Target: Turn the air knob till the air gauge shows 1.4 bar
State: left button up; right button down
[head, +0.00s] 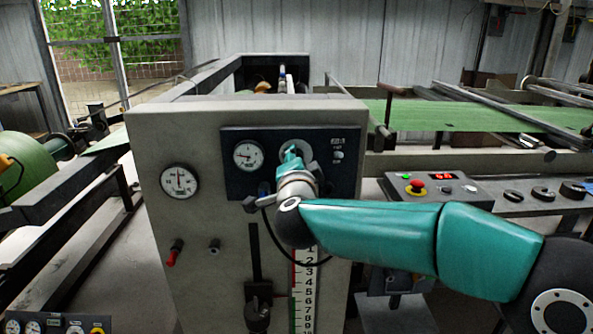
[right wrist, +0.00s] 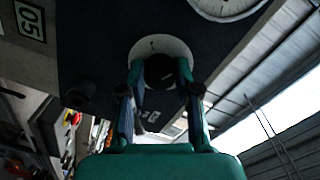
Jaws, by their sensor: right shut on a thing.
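My right gripper (head: 291,157) reaches in from the right to the dark control panel (head: 232,184) on the grey machine. In the right wrist view its two fingers (right wrist: 160,76) are shut on a round dark knob (right wrist: 158,64). A pale dial disc (right wrist: 160,43) shows behind the knob, and the disc (head: 303,146) shows partly in the head view, where the gripper covers the knob. A small round gauge (head: 248,156) sits left of the knob on the panel. A larger gauge (head: 179,181) is on the machine face further left. Their labels and exact readings are too small to read. My left gripper is out of view.
Below the panel are a red-handled valve (head: 174,253), a slotted slider (head: 257,296) and a number scale (head: 304,285). A button box (head: 438,188) with a red emergency stop (head: 417,187) stands right. Green web (head: 470,116) runs behind.

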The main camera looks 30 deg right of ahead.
jog(key=shift+s+d+f+m+b, duration=0.15)
jog(key=shift+m+b, duration=0.35)
jog(key=shift+m, duration=0.45)
jog(key=shift+w+f+m+b, duration=0.1)
jog(key=shift+m+b, duration=0.4)
jog(key=shift+m, duration=0.45)
jog(key=c, duration=0.8)
grip_release()
jog(key=shift+s+r, duration=0.1)
jog(key=shift+r, duration=0.1)
jog(key=v, duration=1.2)
